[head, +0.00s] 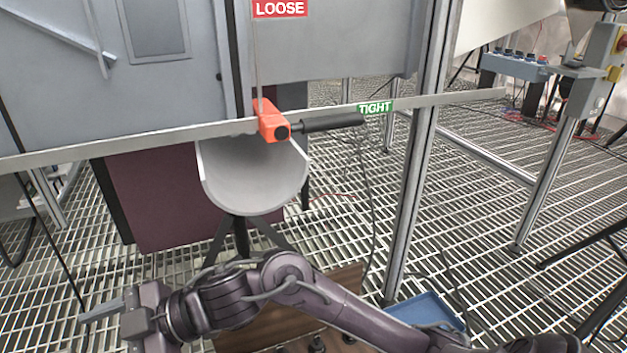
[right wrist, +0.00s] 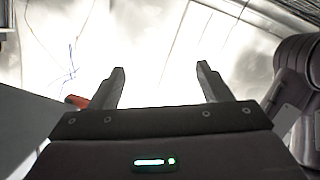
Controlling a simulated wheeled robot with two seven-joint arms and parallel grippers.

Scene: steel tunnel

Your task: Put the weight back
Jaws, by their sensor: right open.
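I cannot make out for certain which thing is the weight. Several small dark knobs or weights (head: 316,343) show on a brown wooden stand (head: 255,340) at the bottom of the head view, partly behind my right arm. My right gripper (head: 100,309) is at the lower left of the head view, with its arm crossing from the right. In the right wrist view the right gripper (right wrist: 160,68) is open, with nothing between its fingers. My left gripper is not in view.
An orange clamp (head: 268,120) with a black handle (head: 333,122) sits on a long metal bar (head: 150,136), between LOOSE and TIGHT signs. A grey curved trough (head: 255,175) is below it. A blue tray (head: 430,308) lies at the lower right. A metal post (head: 421,160) stands right of centre.

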